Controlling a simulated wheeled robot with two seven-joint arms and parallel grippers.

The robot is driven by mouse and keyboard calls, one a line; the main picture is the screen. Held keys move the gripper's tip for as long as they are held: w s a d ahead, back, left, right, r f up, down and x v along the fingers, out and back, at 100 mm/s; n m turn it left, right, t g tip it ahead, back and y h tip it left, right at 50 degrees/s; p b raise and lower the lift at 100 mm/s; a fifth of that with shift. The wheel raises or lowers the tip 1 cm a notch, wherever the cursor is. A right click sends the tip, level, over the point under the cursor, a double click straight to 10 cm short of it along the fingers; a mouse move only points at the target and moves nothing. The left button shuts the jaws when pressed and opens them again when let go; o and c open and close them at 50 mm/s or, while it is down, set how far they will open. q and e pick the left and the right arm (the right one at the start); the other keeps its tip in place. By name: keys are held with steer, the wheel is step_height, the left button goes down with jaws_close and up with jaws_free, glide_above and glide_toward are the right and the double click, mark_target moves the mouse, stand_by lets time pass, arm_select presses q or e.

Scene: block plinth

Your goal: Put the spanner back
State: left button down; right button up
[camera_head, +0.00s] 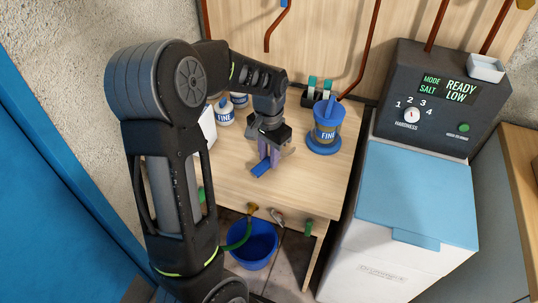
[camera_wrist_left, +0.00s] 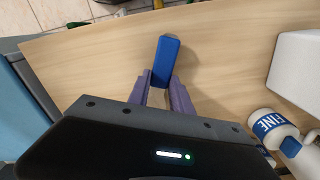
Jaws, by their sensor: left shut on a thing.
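My left gripper (camera_head: 268,154) is over the wooden table, its purple fingers pointing down. It is shut on a blue bar (camera_head: 261,168), which looks like the handle of the spanner. In the left wrist view the blue handle (camera_wrist_left: 165,62) sticks out past the fingertips (camera_wrist_left: 160,84). The rest of the spanner is hidden by the gripper. I cannot tell if the handle touches the table. My right gripper is not in view.
White FINE bottles (camera_head: 224,114) stand behind left. A dark rack (camera_head: 317,96) is at the back. A blue bucket (camera_head: 252,246) sits below the front edge. A white cabinet (camera_head: 375,265) is right.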

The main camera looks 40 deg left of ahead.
arm_select(q)
steer(key=shift+f+b, duration=0.45)
steer(key=shift+f, duration=0.2)
steer(key=c, duration=1.1)
jaws_free()
steer(key=shift+r, duration=0.1)
steer(key=shift+r, duration=3.8)
